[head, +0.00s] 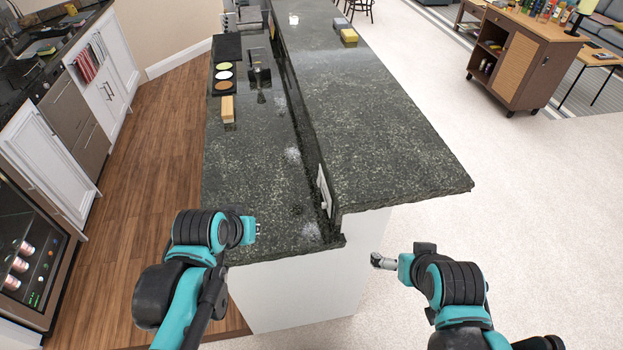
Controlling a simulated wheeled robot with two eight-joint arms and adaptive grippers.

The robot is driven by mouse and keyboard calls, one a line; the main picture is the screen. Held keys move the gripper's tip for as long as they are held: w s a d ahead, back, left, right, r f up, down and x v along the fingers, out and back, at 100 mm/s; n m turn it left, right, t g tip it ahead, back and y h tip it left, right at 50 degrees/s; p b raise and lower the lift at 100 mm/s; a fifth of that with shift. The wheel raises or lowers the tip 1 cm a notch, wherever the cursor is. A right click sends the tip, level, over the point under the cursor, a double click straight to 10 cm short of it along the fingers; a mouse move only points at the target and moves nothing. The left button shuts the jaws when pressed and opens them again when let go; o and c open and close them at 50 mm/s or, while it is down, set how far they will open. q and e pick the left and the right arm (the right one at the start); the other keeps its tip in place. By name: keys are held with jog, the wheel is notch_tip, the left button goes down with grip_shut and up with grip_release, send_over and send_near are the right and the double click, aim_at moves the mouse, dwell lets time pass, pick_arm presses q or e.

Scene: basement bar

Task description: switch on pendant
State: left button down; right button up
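A pale switch plate (323,190) is set on the upright face between the lower and the raised dark stone counter, near the front end. Its switches are too small to make out. No pendant lamp is in view. My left gripper (257,228) is over the front left of the lower counter, left of the plate and apart from it. My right gripper (377,261) is in front of the raised counter's end, to the right of and nearer than the plate. Both look empty, but their fingers are too small to tell open from shut.
Coloured discs (223,76) and a wooden block (227,108) lie on the lower counter. A wooden cart (525,60) stands at the back right.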

aim_at(319, 179)
pick_arm(q)
jog(key=w+d+f+h+p, duration=0.1)
jog(key=w+d+p, duration=0.1)
jog(key=w, duration=0.7)
jog(key=w+d+f+n+g+h+p, duration=0.1)
jog(key=w+d+h+p, duration=0.1)
jog(key=w, duration=0.8)
jog(key=shift+d, duration=0.25)
jog(key=b+x, duration=0.2)
jog(key=x, duration=0.8)
jog(key=shift+s+b, duration=0.15)
jog(key=shift+b, duration=0.15)
jog(key=d, duration=0.2)
jog(key=w+d, duration=0.1)
jog(key=shift+d+f+b, duration=0.15)
jog(key=shift+f+b, duration=0.15)
jog(key=shift+w+d, duration=0.1)
jog(key=shift+d, duration=0.3)
